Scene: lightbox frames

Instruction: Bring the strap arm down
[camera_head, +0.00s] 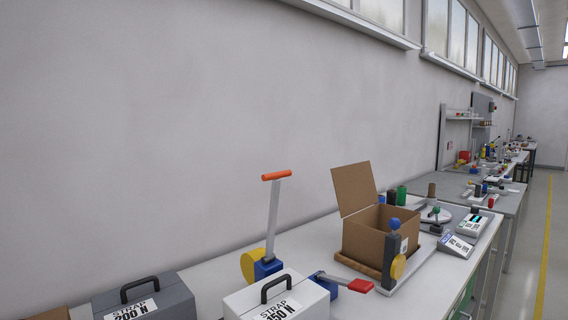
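A strapping tool with a blue body (268,269) and a yellow disc (250,266) stands on the bench. Its grey arm (273,215) stands nearly upright, leaning slightly right, with an orange crossbar handle (276,175) on top. I take this to be the strap arm. A second, low lever with a red grip (360,286) lies near level to the right, by a blue block (325,284). Which strap case each belongs to, I cannot tell. My gripper is not in view.
A white STRAP case (245,299) and a grey STRAP case (172,301) stand in front. An open cardboard box (367,238) and a dark post with a blue knob (393,250) stand to the right. The wall (150,130) is close behind; a clear aisle runs right.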

